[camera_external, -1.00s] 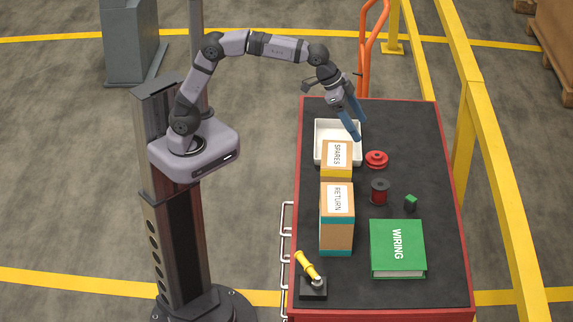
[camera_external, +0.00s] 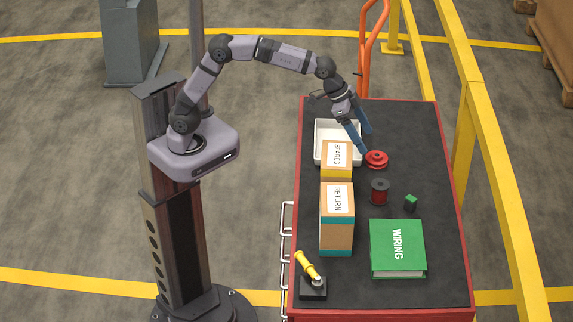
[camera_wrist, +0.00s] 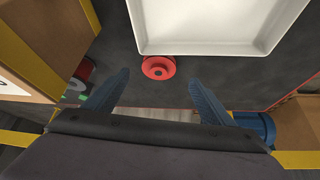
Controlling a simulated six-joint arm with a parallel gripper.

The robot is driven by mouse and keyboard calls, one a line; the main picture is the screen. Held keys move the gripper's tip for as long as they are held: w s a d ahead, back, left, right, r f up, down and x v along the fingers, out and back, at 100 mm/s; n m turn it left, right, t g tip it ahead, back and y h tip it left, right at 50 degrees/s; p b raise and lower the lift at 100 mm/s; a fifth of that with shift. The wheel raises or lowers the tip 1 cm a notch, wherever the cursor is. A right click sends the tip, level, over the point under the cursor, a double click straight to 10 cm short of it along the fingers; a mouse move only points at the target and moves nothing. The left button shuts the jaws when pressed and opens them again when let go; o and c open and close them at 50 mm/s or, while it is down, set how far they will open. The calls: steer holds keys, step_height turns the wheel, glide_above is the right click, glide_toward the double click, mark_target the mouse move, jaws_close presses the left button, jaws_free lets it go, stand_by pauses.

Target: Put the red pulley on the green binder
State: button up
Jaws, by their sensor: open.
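The red pulley (camera_external: 376,159) lies flat on the dark cart top, right of the white tray. In the wrist view the red pulley (camera_wrist: 158,67) shows beyond the fingertips, roughly between them and against the tray's edge in the picture. The green binder (camera_external: 397,247), labelled WIRING, lies flat near the front right of the cart with nothing on it. My gripper (camera_external: 365,143) is open and empty, its blue fingers pointing down just above and left of the pulley. The open fingers also show in the wrist view (camera_wrist: 158,82).
A white tray (camera_external: 319,155) stands at the back left. Boxes labelled SPARES (camera_external: 337,155) and RETURN (camera_external: 337,232) stand in front of it. A dark red spool (camera_external: 379,191) and a small green block (camera_external: 411,202) sit between pulley and binder. A yellow-handled device (camera_external: 309,270) stands front left.

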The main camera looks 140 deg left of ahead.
mark_target(374, 154)
steer(key=shift+p+x, duration=1.7)
steer(key=shift+x, duration=1.85)
steer(key=c, duration=1.5)
steer(key=shift+r, duration=0.1)
step_height(374, 154, up, 10)
steer(key=b, duration=0.2)
